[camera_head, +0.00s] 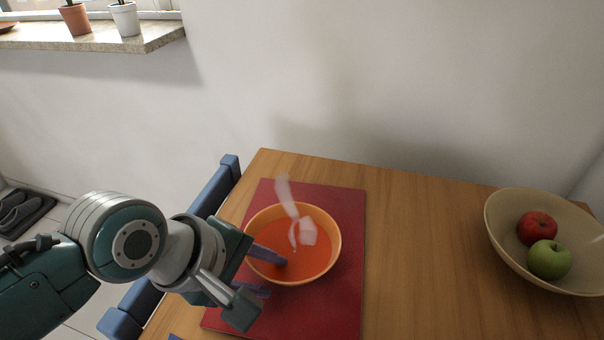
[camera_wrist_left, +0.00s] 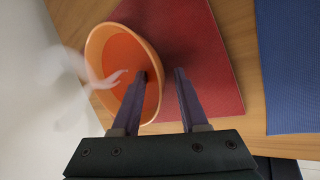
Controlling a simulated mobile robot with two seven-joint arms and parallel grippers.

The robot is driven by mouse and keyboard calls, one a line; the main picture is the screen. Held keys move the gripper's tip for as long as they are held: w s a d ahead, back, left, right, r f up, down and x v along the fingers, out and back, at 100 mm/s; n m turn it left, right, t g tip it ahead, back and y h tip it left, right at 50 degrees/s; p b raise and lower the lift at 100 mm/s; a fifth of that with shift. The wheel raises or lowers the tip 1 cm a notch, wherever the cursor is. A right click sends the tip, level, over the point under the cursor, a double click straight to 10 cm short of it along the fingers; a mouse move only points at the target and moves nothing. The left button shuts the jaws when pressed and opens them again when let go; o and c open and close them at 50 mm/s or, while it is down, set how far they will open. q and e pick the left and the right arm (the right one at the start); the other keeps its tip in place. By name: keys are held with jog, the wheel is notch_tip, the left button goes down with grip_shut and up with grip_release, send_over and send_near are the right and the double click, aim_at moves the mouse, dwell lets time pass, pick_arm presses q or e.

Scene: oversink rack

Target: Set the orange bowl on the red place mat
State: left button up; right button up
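The orange bowl (camera_head: 318,262) appears upright over the red place mat (camera_head: 335,315), towards its far end. In the left wrist view the bowl (camera_wrist_left: 112,62) hides part of the edge of the mat (camera_wrist_left: 205,60). I cannot tell for certain whether its base touches the mat. My left gripper (camera_head: 277,273) is at the bowl's near left rim, with one purple finger inside and the other outside. In the left wrist view its fingers (camera_wrist_left: 163,75) are apart, with the rim between them and a gap showing. My right gripper is not in view.
A pale, blurred wisp (camera_head: 294,213) hangs over the bowl. A beige bowl (camera_head: 505,240) with a red and a green apple stands at the right; bare wood lies between. Blue chair parts (camera_head: 215,190) line the table's left edge. A blue mat (camera_wrist_left: 290,65) shows in the wrist view.

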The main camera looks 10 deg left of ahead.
pick_arm(q)
jog(key=p+v, duration=0.5)
jog(key=v, duration=0.7)
jog(key=s+a+r+m+g+y, duration=0.1)
jog(key=s+a+r+m+y, duration=0.2)
jog(key=s+m, duration=0.8)
jog(key=r+m, duration=0.2)
jog(key=m, duration=0.2)
jog(key=shift+s+m+g+y, duration=0.3)
jog(key=shift+s+y, duration=0.1)
